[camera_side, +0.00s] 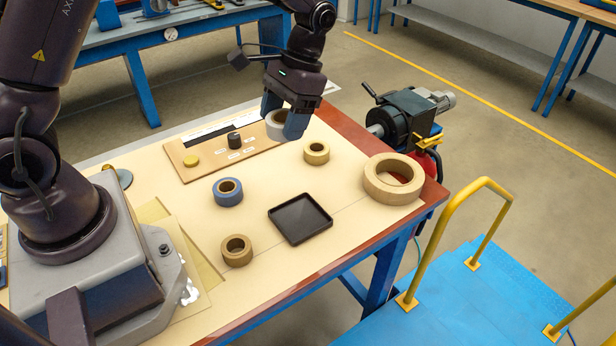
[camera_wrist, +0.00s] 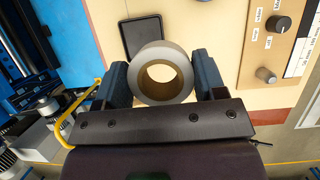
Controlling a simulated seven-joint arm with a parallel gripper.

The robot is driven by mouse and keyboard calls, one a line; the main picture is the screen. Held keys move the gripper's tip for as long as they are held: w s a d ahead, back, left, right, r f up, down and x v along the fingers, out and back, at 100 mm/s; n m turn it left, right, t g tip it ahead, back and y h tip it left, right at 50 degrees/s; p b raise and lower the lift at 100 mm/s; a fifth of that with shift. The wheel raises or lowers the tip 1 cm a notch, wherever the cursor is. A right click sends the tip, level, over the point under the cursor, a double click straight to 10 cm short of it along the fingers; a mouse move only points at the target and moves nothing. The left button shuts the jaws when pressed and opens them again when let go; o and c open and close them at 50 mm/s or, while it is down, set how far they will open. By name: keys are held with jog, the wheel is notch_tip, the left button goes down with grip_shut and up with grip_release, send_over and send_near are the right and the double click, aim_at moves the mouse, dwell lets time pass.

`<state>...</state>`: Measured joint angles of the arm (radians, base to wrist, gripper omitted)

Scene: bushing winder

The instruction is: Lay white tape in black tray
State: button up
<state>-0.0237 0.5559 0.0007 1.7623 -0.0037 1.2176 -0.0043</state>
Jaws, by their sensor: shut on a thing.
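The white tape (camera_side: 275,124) is a pale roll held between the fingers of my gripper (camera_side: 285,120), above the back part of the table near the control panel. In the wrist view the white tape (camera_wrist: 139,73) sits between the two blue fingers of my gripper (camera_wrist: 161,80), its hole facing the camera. The black tray (camera_side: 300,218) lies flat and empty on the table, in front of and apart from my gripper. Part of the black tray (camera_wrist: 142,33) also shows beyond the tape in the wrist view.
A blue roll (camera_side: 228,192), a brown roll (camera_side: 236,250), a small yellowish roll (camera_side: 316,153) and a large tan ring (camera_side: 393,178) stand around the tray. The control panel (camera_side: 205,165) with knobs is at the back. A winder machine (camera_side: 405,115) stands beyond the table's right edge.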

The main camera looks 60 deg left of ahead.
jog(key=n+t+h, duration=0.4)
jog(key=n, duration=1.1)
send_over(303, 225)
jog(key=a, duration=0.1)
notch_tip(303, 225, down, 10)
jog(key=shift+w+a+r, duration=0.1)
jog(key=shift+w+a, duration=0.05)
jog(key=shift+f, duration=3.6)
jog(key=shift+f, duration=0.4)
